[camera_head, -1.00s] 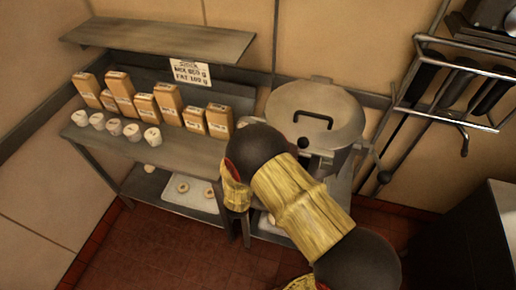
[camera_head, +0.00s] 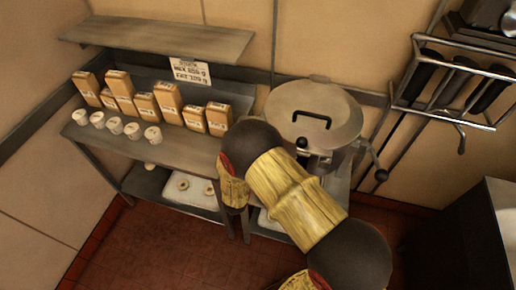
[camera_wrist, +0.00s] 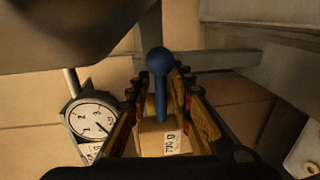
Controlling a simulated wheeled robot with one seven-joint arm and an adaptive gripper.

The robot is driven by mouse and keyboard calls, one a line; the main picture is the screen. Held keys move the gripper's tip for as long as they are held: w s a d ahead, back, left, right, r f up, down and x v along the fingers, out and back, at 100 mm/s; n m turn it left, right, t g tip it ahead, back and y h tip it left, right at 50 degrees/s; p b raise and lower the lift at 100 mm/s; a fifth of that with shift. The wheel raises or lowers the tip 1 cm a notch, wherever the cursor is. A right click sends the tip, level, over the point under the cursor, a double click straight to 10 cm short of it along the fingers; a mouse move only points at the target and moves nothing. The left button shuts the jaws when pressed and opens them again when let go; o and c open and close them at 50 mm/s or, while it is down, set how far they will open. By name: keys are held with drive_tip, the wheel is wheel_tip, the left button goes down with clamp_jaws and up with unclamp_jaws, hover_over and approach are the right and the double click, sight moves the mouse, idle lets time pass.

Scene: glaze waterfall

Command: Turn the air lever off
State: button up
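A blue lever with a round ball end (camera_wrist: 160,62) stands in the middle of the wrist view, its stem running down between my fingers. My gripper (camera_wrist: 158,80) is open, with one finger on each side of the lever's stem. I cannot tell whether either finger touches it. In the head view my arm covers the gripper and the blue lever. A lidded round metal machine (camera_head: 335,112) stands just beyond the arm, with a small black knob (camera_head: 302,143) at its front and a black-ended crank (camera_head: 380,174) at its right.
A round dial gauge (camera_wrist: 92,120) is left of my fingers, and a labelled box (camera_wrist: 152,143) shows beyond them. A shelf table (camera_head: 180,152) at left holds several cartons (camera_head: 165,98) and small white cups (camera_head: 114,126). A wire rack (camera_head: 455,85) hangs at right.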

drive_tip(key=o, duration=0.4)
drive_tip(key=shift+o, duration=0.2)
drive_tip(key=v, duration=1.2)
